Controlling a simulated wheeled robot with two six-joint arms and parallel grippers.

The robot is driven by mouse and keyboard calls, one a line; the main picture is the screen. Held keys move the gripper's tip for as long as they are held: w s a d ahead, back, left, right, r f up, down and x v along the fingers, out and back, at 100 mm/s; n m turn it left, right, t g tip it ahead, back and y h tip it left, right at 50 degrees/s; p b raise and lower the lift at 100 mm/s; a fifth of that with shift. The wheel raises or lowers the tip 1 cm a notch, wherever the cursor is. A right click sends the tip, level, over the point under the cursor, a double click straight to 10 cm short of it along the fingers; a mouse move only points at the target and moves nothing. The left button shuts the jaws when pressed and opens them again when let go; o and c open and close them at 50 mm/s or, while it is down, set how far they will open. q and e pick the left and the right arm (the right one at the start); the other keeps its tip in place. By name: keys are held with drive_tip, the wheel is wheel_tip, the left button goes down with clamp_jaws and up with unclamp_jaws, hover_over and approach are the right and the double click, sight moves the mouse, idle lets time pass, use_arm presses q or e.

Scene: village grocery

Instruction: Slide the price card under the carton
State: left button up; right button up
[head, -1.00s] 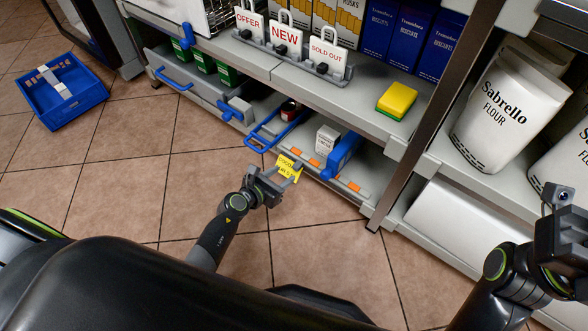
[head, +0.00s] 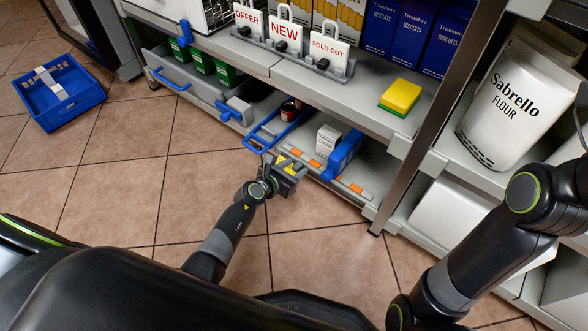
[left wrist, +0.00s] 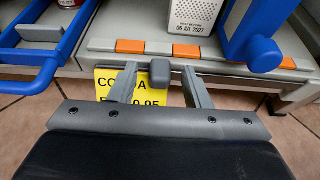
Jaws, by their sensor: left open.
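The yellow price card (left wrist: 150,88) is upright at the front of the low shelf, below its edge. Its print is partly covered by my left fingers and a small grey block. In the head view only a bit of the card (head: 287,165) shows. My left gripper (left wrist: 160,88) is open, its two fingers at the card; I cannot tell whether they touch it. It also shows in the head view (head: 292,170). The white carton (head: 327,139) stands on the low shelf behind the card, and its dated lower part shows in the left wrist view (left wrist: 196,17). My right gripper is out of view.
A blue upright piece (head: 344,153) stands right of the carton, and a blue handle (head: 266,137) is to its left. Orange strips (left wrist: 146,46) mark the shelf edge. A yellow-green sponge (head: 400,96) lies on the shelf above.

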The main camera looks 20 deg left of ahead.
use_arm(q)
drive_tip(key=shift+w+d, duration=0.1)
drive_tip(key=shift+w, duration=0.05)
clamp_jaws()
idle(0.4)
